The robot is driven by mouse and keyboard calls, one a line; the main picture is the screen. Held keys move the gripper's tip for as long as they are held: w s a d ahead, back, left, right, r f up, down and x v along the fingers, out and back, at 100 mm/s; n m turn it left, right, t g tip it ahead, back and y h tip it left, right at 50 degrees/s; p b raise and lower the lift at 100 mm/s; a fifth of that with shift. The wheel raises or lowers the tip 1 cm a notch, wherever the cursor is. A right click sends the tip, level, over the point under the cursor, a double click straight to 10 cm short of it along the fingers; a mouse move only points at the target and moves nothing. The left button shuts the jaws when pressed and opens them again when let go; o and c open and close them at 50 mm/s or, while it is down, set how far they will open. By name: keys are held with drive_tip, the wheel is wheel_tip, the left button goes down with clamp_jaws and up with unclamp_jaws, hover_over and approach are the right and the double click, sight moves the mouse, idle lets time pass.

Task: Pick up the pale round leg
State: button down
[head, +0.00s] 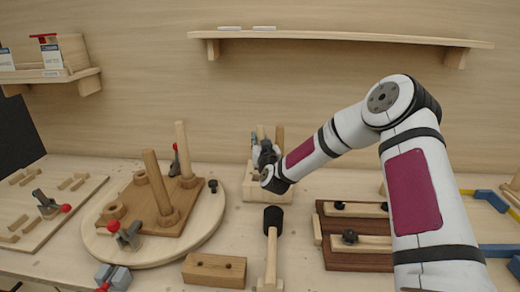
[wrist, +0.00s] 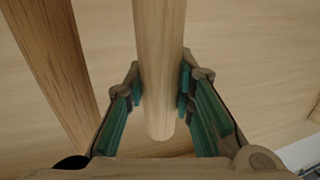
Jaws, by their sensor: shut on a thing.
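The pale round leg (wrist: 160,50) runs between the green-padded fingers of my gripper (wrist: 160,95) in the wrist view. The pads press on it from both sides, and its rounded end shows below them. A browner leg (wrist: 50,60) stands to the left, outside the fingers. In the head view my gripper (head: 266,152) is at a light wooden holder (head: 257,192) near the back wall. Two leg tops show just behind it, and the arm and gripper hide most of them. I cannot tell whether the held leg is clear of the holder.
A round board (head: 208,225) with a brown jig and upright posts is on the left. A black-headed mallet (head: 272,250) and a wooden block (head: 214,270) lie in front. A dark board with clamped strips (head: 350,262) is right. A shelf (head: 340,37) hangs above.

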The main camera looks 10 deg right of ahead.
sight(260, 126)
drive_tip(key=shift+r, duration=5.05)
